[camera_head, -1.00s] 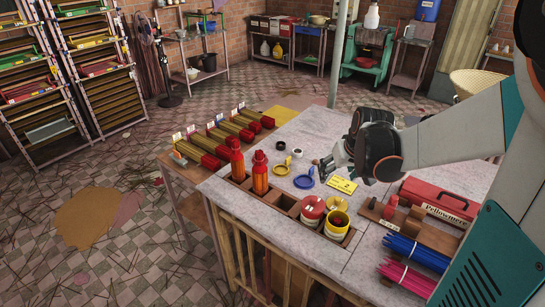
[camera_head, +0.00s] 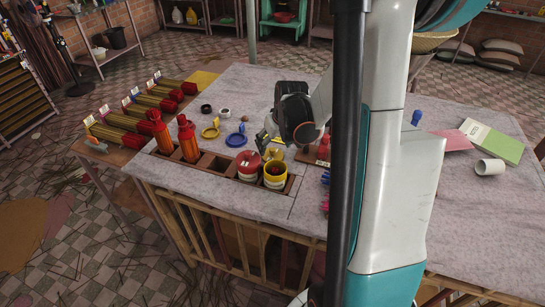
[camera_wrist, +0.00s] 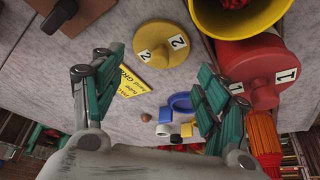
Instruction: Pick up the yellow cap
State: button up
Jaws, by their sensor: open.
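The yellow cap (camera_wrist: 151,43) is a round disc with a raised knob and "2" labels. It lies on the grey tabletop in the wrist view. In the head view a small yellow shape just behind the yellow pot (camera_head: 275,175) seems to be this cap, mostly hidden. My gripper (camera_wrist: 155,72) is open and empty above the table, fingers spread wide. The cap lies beyond the fingertips, between their lines, and is not touched. In the head view my gripper (camera_head: 268,136) is partly hidden, left of the arm.
The yellow pot (camera_wrist: 238,12) and red lidded pot (camera_wrist: 262,66) stand close right of the cap in the wrist view. A dark knobbed block (camera_wrist: 75,8) is at upper left. A yellow ticket (camera_wrist: 131,81) and blue ring (camera_wrist: 178,104) lie between the fingers.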

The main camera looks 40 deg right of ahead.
aim_at(272, 149)
jog(key=b+x, duration=0.2)
jog(key=x, duration=0.3)
jog(key=shift+s, duration=0.1)
jog(key=shift+r, duration=0.1)
jog(key=shift+c, duration=0.3)
jog(key=c, duration=0.4)
jog(key=shift+r, duration=0.1)
